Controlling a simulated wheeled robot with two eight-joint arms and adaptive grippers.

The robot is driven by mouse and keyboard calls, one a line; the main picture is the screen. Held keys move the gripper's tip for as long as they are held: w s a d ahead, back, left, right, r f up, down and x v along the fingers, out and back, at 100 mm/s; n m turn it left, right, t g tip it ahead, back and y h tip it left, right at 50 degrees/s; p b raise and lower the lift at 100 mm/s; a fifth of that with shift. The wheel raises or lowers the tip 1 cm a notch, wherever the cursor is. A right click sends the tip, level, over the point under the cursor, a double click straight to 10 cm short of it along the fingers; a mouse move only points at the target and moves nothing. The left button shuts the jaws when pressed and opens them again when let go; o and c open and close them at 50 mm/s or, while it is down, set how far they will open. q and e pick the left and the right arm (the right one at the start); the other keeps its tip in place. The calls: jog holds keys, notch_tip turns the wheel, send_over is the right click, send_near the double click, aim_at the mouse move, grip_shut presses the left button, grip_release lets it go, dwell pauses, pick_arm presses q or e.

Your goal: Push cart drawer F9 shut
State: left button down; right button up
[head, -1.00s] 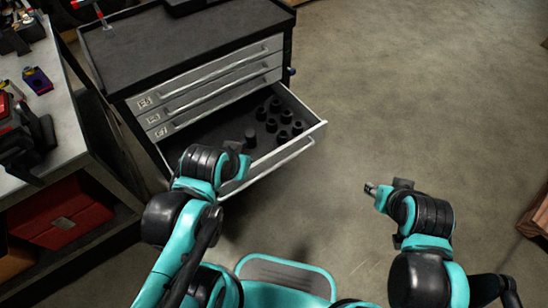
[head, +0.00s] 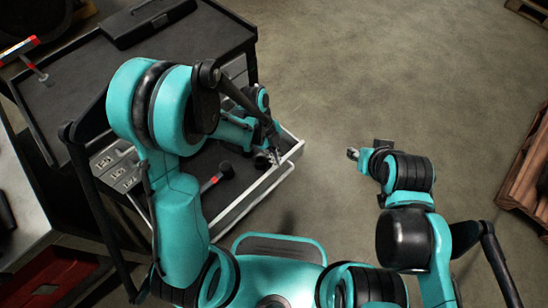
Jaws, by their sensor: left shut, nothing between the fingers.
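The grey and black tool cart stands at the upper left, with its dark top (head: 75,100). One drawer (head: 257,192) below the labelled closed fronts is pulled out toward me. I cannot read its label. My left arm reaches over the cart's front and hides much of the drawer's inside. My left gripper (head: 276,155) is shut and empty, low by the right end of the open drawer, close to its front rim. I cannot tell whether it touches. My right gripper (head: 353,154) hangs over bare floor right of the drawer, apart from it; its jaws are too small to judge.
A red-and-black item (head: 213,182) shows in the open drawer. A black case (head: 150,20) lies on the cart top. A workbench (head: 25,200) stands at the left, with a red bin (head: 50,285) below. A wooden pallet (head: 525,170) is at the right. The floor between is clear.

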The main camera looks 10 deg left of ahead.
aim_at(274, 171)
pick_arm(q)
jog(key=b+x, duration=0.4)
jog(key=x, duration=0.6)
jog(key=shift+s+f+b, duration=0.1)
jog(key=shift+b, duration=0.25)
jog(key=shift+w+a+b, duration=0.45)
jog(key=shift+w+a, duration=0.5)
jog(key=shift+a, duration=0.25)
jog(key=shift+w+a, duration=0.25)
jog(key=shift+a, duration=0.1)
